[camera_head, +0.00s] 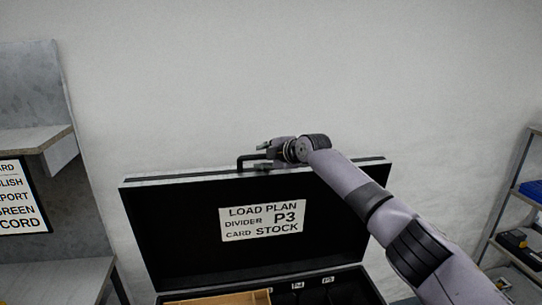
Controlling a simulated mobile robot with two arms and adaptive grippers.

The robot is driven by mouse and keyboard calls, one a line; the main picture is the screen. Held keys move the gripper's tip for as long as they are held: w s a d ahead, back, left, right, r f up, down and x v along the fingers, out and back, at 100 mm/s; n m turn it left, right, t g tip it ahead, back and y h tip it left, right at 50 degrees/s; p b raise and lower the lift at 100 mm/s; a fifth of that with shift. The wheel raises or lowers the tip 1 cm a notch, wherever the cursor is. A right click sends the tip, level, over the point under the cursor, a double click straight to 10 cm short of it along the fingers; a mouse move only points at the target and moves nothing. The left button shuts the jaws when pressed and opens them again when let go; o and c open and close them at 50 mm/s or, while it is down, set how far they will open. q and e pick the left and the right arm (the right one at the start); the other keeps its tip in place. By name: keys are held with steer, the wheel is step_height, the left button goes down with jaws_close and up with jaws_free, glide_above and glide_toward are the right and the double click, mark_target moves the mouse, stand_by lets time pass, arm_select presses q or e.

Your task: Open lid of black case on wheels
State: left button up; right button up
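The black case's lid (160,228) stands raised, with its dark inner face toward me. A white label (262,221) on that face reads "LOAD PLAN DIVIDER P3 CARD STOCK". A black handle (246,160) sits on the lid's metal-trimmed top edge. My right arm comes in from the lower right, across the lid. My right gripper (268,152) is at the top edge beside the handle. It is small and partly hidden, so I cannot tell whether it grips anything. The case's wheels are out of view. My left gripper is not in view.
The open case shows a wooden divider (222,299) and small tags at the bottom. A grey shelf unit (36,140) with a sign (20,198) stands left. A rack with a blue bin (532,190) stands right. A plain wall is behind the lid.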

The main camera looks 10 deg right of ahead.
steer(key=v, duration=1.2)
